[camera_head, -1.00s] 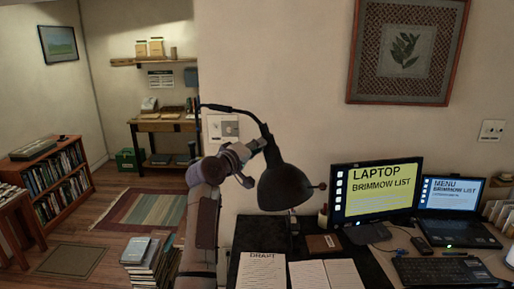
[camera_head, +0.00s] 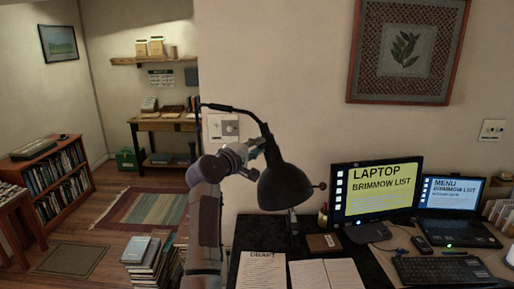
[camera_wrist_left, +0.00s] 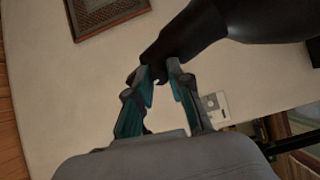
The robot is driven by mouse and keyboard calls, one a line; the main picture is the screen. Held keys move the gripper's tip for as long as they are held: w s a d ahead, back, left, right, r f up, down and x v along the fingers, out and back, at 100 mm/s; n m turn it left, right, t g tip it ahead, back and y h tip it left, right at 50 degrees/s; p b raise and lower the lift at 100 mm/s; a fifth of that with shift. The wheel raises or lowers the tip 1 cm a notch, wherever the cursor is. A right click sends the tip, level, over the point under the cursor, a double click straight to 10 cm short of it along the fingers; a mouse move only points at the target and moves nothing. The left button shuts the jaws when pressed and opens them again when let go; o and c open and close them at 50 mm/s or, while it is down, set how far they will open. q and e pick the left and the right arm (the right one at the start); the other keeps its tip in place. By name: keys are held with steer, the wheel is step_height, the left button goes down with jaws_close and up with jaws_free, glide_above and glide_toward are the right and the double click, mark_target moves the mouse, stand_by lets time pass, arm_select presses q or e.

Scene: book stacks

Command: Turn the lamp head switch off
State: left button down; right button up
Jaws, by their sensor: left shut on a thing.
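The black desk lamp's head (camera_head: 283,188) hangs over the desk, its dome opening down and to the right. Its curved arm comes from the wall side at upper left. My left gripper (camera_head: 262,149) is at the narrow back end of the lamp head. In the left wrist view the left gripper's fingertips (camera_wrist_left: 162,72) close around a small part at this dark end, and the lamp head (camera_wrist_left: 240,18) spreads to the upper right. The switch is mostly hidden between the fingers. I see no light from the lamp. My right gripper is in neither view.
The desk below holds a monitor (camera_head: 375,187), a laptop (camera_head: 450,193), a keyboard (camera_head: 440,271) and papers (camera_head: 262,272). A wall plate (camera_head: 223,127) is behind my left arm. A book stack (camera_head: 143,262) stands on the floor at the left.

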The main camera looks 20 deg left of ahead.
arm_select(q)
steer(key=shift+r, duration=0.25)
steer(key=c, duration=1.1)
jaws_free()
steer(key=shift+o, duration=0.2)
steer(key=shift+f, duration=0.15)
steer(key=v, duration=1.2)
